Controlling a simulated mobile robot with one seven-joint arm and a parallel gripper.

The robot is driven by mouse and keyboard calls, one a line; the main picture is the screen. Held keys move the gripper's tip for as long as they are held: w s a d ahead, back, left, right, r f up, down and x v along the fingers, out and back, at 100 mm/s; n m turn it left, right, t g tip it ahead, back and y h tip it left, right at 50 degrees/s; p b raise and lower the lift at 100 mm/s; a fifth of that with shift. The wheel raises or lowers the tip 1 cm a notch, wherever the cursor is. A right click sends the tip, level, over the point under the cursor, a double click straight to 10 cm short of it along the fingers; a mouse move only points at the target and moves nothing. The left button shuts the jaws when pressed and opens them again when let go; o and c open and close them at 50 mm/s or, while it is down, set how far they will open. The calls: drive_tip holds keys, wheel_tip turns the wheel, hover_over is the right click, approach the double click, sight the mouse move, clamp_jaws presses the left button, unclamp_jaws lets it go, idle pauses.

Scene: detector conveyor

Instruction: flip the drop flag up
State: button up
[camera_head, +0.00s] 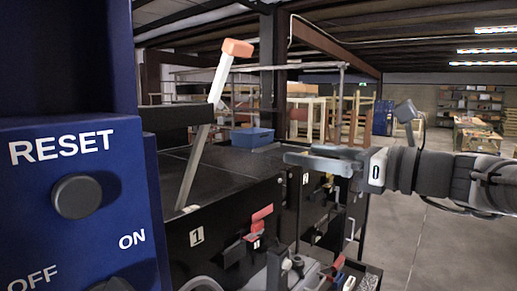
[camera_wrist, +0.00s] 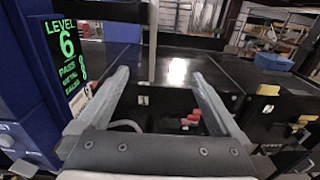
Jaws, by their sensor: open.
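My gripper (camera_head: 290,156) points left over the black conveyor, above its right side; its fingers are apart with nothing between them. In the wrist view my gripper (camera_wrist: 160,76) is open. A tall tilted grey bar with a white upper part and orange tip (camera_head: 237,48) stands on the conveyor, left of my fingers and apart from them. Part of a pale upright bar (camera_wrist: 152,42) shows beyond my fingertips. Red flag-like pieces (camera_head: 262,214) sit on the black front panel by label 1, below my gripper; red pieces also show in the wrist view (camera_wrist: 191,119). I cannot tell which is the drop flag.
A blue control cabinet (camera_head: 75,235) with a RESET button (camera_head: 77,196) fills the left. A lit level display (camera_wrist: 70,55) is at left in the wrist view. A blue bin (camera_head: 251,138) stands behind the conveyor (camera_head: 225,168). Open floor (camera_head: 445,240) lies right.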

sight(188, 192)
drive_tip(key=shift+v, duration=1.7)
drive_tip(key=shift+c, duration=0.2)
